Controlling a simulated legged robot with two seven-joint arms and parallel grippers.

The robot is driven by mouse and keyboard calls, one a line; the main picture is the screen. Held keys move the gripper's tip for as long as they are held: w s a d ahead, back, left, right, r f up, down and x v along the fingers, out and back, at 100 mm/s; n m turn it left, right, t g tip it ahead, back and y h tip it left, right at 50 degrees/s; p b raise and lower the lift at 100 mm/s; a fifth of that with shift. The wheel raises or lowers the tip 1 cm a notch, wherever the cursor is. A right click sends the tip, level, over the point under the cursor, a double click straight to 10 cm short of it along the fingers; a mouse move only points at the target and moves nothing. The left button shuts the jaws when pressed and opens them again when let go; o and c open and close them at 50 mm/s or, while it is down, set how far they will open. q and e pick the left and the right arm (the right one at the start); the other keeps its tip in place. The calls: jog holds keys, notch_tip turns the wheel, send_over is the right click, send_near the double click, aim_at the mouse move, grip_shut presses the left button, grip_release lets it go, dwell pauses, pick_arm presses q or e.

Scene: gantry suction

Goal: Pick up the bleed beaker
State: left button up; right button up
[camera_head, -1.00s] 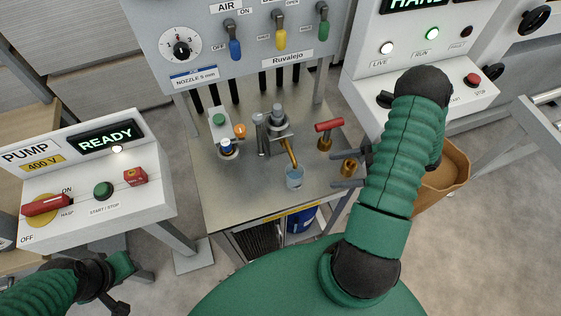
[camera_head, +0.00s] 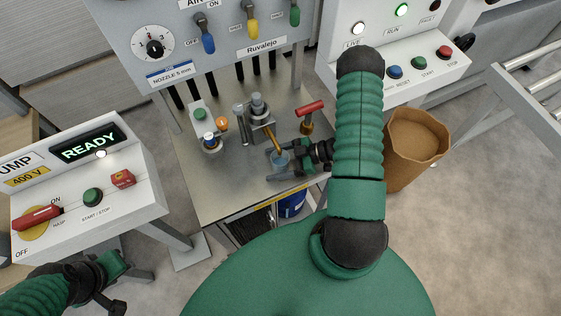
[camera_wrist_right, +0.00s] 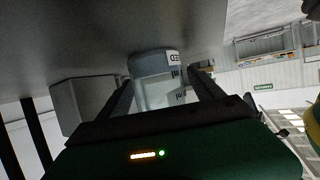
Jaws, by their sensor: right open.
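The bleed beaker (camera_head: 281,158) is a small clear cup with a bluish look, standing on the metal bench top below the brass spout. In the right wrist view the beaker (camera_wrist_right: 155,80) sits between my two fingers, with part of a printed label showing near its rim. My right gripper (camera_head: 272,161) is open, with one finger on each side of the beaker; I cannot tell whether either finger touches it. My left gripper (camera_head: 112,283) is low at the left, away from the bench, and its jaw state is unclear.
The brass spout (camera_head: 270,136) reaches over the beaker. A red-handled valve (camera_head: 308,116) stands just behind my right gripper. A brown bin (camera_head: 415,145) is to the right of the bench. The bench's front left (camera_head: 215,195) is clear.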

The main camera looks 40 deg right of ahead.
jog(key=shift+w+a+f, duration=0.25)
jog(key=shift+w+a, duration=0.1)
jog(key=shift+w, duration=0.05)
jog(key=shift+r, duration=0.15)
grip_shut()
